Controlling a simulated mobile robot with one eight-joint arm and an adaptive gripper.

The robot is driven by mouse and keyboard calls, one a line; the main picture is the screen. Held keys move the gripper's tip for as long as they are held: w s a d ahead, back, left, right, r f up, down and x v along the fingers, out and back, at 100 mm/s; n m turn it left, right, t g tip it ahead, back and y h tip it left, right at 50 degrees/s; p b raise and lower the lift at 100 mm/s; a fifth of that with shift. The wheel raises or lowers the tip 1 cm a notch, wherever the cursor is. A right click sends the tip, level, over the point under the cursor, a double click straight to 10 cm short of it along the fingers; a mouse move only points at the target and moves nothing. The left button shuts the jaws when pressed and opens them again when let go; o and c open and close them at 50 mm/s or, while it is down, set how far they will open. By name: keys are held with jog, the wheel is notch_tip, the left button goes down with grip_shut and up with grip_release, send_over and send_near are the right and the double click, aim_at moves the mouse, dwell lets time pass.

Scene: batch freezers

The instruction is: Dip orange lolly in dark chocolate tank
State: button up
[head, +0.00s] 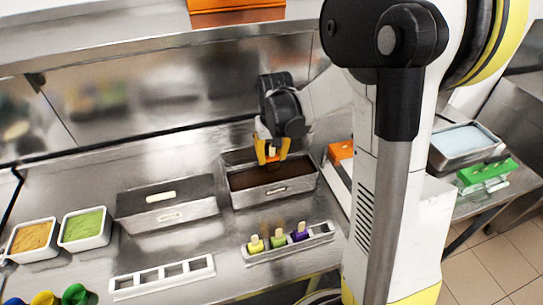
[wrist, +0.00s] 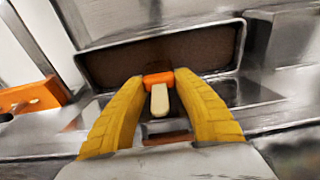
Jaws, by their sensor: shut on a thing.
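My gripper (head: 271,150) has yellow fingers and is over the open dark chocolate tank (head: 309,186). In the wrist view the gripper (wrist: 159,84) is shut on the orange lolly (wrist: 158,79), gripping it by its pale stick. Only the orange top end and stick show there. The chocolate tank (wrist: 87,72) is a metal tub with dark brown chocolate in it, just beyond the fingers in the wrist view. The lolly's lower part is hidden, so I cannot tell whether it touches the chocolate.
A closed metal tank (head: 168,216) stands left of the chocolate. A rack (head: 262,256) with yellow, green and purple lollies is in front, beside an empty white rack (head: 125,283). Trays of orange-brown (head: 33,236) and green topping (head: 84,226) stand at left.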

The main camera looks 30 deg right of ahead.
jog(key=shift+r+p, duration=1.75)
jog(key=shift+r, duration=0.8)
